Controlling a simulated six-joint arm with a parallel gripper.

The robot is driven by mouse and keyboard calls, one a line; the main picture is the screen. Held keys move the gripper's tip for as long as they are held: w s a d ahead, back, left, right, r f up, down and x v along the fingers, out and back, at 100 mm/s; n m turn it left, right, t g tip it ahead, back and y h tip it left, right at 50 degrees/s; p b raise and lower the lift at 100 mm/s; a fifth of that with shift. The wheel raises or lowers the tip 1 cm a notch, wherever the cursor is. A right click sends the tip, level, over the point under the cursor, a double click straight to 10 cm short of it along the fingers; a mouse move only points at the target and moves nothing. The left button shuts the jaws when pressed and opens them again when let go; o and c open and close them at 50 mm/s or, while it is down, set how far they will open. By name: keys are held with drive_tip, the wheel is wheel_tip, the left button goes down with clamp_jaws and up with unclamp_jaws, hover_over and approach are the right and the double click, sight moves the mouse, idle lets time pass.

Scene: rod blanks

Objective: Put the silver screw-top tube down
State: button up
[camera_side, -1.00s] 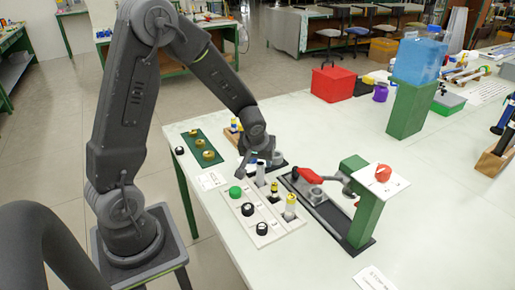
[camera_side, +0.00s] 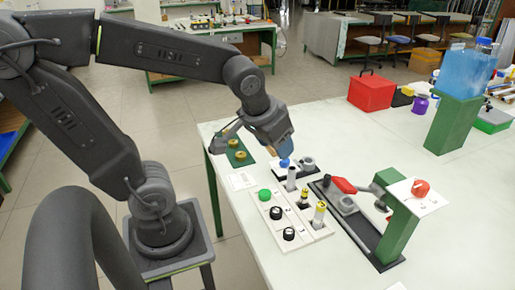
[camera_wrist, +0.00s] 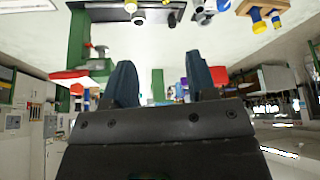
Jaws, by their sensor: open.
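A silver tube (camera_side: 291,179) stands upright at the far end of the pale rack (camera_side: 300,236) in the side view; I cannot make out its top clearly. My gripper (camera_side: 288,152) is just above and behind it in that view, tilted, with bluish fingers. In the wrist view the fingers of my gripper (camera_wrist: 162,80) are spread wide with nothing between them. A blue cap (camera_side: 285,163) shows just under the fingers, apart from them as far as I can tell.
The pale rack also holds a green cap (camera_side: 264,195), black-capped pieces and a yellow-topped tube (camera_side: 319,213). To the right stand a red-handled clamp (camera_side: 344,185) and a green post (camera_side: 399,232). A green mat (camera_side: 238,157) with brass pieces lies left. The front right tabletop is clear.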

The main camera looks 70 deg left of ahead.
drive_tip(key=s+d+r+m+h, duration=0.1)
drive_tip(key=s+d+r+m, duration=0.1)
drive_tip(key=s, duration=0.4)
drive_tip(key=shift+d+m+t, duration=0.3)
drive_tip(key=shift+d+m, duration=0.3)
drive_tip(key=shift+d, duration=0.25)
